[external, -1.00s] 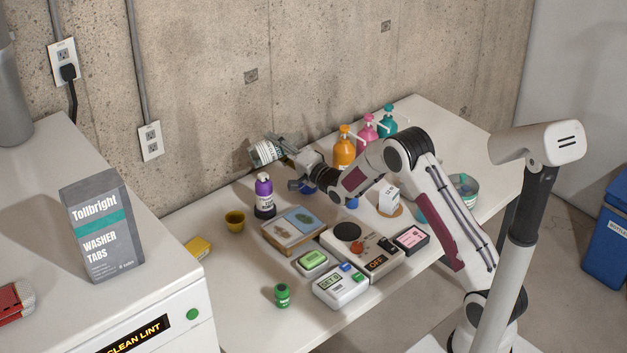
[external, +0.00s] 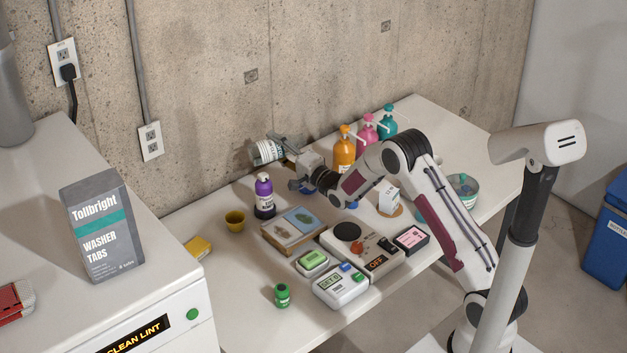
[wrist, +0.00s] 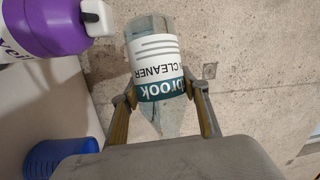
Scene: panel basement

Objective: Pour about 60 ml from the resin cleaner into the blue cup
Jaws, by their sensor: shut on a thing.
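The resin cleaner (external: 268,151) is a clear bottle with a white and dark-teal label. My gripper (external: 284,149) is shut on it and holds it tilted, well over on its side, above the back of the table by the wall. In the wrist view the bottle (wrist: 157,66) sits between the two fingers (wrist: 162,92), with "CLEANER" readable on its label. The blue cup (wrist: 58,155) shows at the lower left of the wrist view, below the gripper. In the external view it is mostly hidden behind my gripper. Its contents cannot be seen.
A purple bottle (external: 264,196) stands close to the left of my gripper. Orange (external: 344,150), pink (external: 367,131) and teal (external: 388,121) pump bottles stand to the right along the wall.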

